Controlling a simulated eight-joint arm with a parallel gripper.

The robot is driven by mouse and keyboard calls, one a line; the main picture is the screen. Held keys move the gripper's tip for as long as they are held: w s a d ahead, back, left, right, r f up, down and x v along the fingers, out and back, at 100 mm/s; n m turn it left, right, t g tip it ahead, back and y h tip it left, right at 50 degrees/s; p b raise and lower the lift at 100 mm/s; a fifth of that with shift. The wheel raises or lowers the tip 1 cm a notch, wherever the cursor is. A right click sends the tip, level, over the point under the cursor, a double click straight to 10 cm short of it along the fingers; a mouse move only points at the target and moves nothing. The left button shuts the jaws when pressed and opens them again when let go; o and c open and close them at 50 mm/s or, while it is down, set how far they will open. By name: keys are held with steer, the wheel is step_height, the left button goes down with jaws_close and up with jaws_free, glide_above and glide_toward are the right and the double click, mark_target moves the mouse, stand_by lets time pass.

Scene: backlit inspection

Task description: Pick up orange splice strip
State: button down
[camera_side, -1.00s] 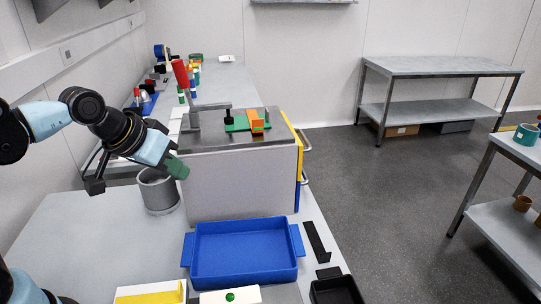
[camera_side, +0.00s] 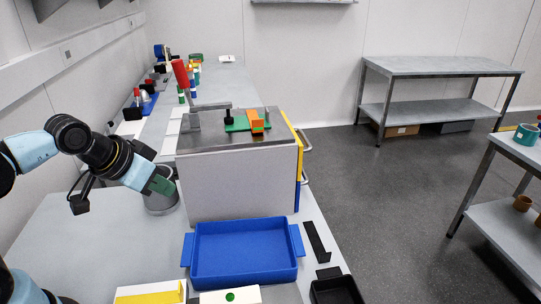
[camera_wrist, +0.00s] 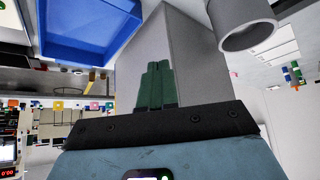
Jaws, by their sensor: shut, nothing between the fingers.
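An orange piece (camera_side: 257,122), which looks like the splice strip, lies on a green plate (camera_side: 236,124) on top of the grey box-shaped cabinet (camera_side: 238,184). My gripper (camera_side: 168,187) has green fingers and is to the left of the cabinet, well below its top and apart from the orange piece. In the side view it overlaps the grey cylindrical pot (camera_side: 160,204). In the wrist view my gripper (camera_wrist: 157,68) has its fingers together and empty, pointing along the cabinet wall (camera_wrist: 185,45). No orange strip can be made out in the wrist view.
A blue tray (camera_side: 245,281) stands in front of the cabinet. The pot's open rim also shows in the wrist view (camera_wrist: 249,38).

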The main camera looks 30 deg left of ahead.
stand_by(0.4)
steer(key=c, duration=1.2)
jaws_free()
steer(key=shift+c, duration=0.2)
